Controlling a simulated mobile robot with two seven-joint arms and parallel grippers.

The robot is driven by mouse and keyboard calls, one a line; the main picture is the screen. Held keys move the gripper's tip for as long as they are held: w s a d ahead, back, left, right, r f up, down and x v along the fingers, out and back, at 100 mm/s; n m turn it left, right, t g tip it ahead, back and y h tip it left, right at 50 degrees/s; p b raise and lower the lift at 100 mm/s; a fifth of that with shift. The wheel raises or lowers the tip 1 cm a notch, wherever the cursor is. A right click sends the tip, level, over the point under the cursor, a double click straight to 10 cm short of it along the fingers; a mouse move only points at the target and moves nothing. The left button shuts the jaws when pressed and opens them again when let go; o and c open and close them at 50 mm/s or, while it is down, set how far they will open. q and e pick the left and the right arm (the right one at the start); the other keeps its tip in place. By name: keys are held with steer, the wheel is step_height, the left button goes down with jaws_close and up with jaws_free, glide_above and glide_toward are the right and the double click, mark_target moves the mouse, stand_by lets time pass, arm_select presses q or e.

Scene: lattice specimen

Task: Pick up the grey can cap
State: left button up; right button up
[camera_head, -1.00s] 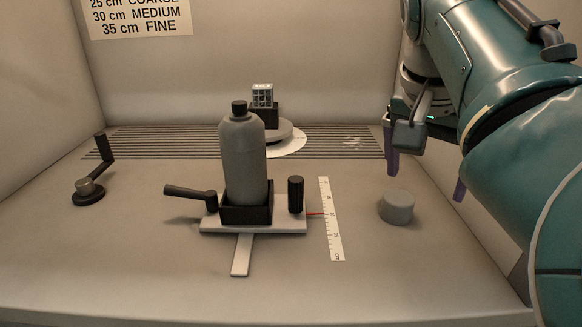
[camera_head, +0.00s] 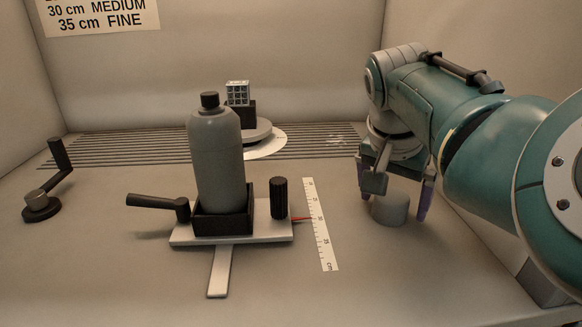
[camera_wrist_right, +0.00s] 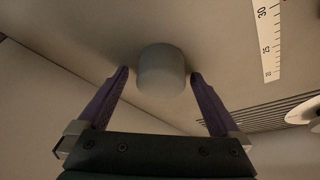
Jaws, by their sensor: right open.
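The grey can cap (camera_head: 390,209) is a short, plain cylinder standing on the booth floor, right of the ruler strip. In the right wrist view the cap (camera_wrist_right: 162,68) lies ahead of and between the two purple fingers. My right gripper (camera_head: 394,208) is open, with its fingers low around the cap's sides in the head view. The right wrist view shows a gap between each finger of the gripper (camera_wrist_right: 160,74) and the cap. My left gripper is not in view.
A grey spray can (camera_head: 216,160) with a black top stands in a black holder on a sliding base (camera_head: 232,236). A ruler strip (camera_head: 320,225) lies left of the cap. A turntable (camera_head: 252,131) bears a small lattice cube (camera_head: 237,93). A crank (camera_head: 43,203) stands at left.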

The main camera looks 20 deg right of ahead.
steer(key=shift+c, duration=0.4)
steer(key=c, duration=1.2)
